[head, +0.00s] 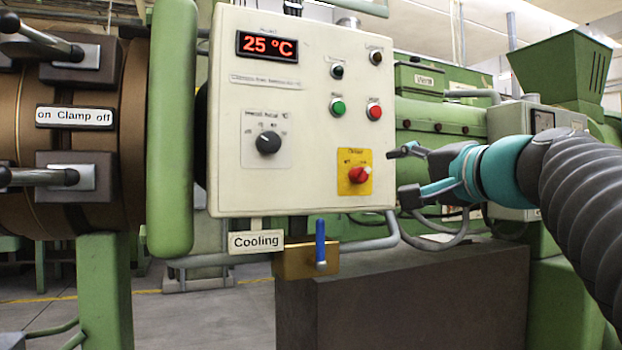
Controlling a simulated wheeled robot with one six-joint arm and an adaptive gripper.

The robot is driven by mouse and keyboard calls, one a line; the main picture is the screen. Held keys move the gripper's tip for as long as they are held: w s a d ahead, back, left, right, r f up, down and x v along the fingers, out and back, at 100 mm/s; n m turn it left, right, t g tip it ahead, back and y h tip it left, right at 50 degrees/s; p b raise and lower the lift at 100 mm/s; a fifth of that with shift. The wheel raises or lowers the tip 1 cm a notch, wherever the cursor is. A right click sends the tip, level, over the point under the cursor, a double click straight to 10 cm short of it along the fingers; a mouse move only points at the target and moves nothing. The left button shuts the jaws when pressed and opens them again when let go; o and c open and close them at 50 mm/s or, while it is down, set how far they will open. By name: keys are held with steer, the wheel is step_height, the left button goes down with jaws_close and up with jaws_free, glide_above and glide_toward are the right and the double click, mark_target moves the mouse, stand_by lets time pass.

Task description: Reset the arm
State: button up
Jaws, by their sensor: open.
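My gripper (402,172) is open and empty. It stands to the right of the white control panel (300,190), its two fingers apart and pointing left toward the panel's right edge. My arm reaches in from the right side of the picture. The red knob on its yellow plate (357,175) is left of the fingertips, with a visible gap between in the picture. The depth of the gap to the panel I cannot tell.
The panel carries a display reading 25 °C (267,47), a black dial (268,143), a green button (338,107) and a red button (375,112). A blue lever (320,242) stands upright below. A brown clamp barrel (130,120) is left; green machinery (440,115) lies behind.

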step_height(320, 180, down, 22)
steer(key=s+d+n+g+h+p, duration=0.1)
steer(key=s+d+n+g+h, duration=0.1)
steer(key=s+n+g+h, duration=0.3)
steer(key=s+a+f+n+g+p, duration=0.2)
steer(key=s+f+g+p, duration=0.1)
steer(key=s+f, duration=0.3)
steer(key=s+a+f+n+g+p, duration=0.3)
steer(key=s+f, duration=0.4)
steer(key=f, duration=0.3)
steer(key=shift+s+a+f+n+g+h, duration=0.25)
steer(key=shift+s+n+g+h, duration=0.05)
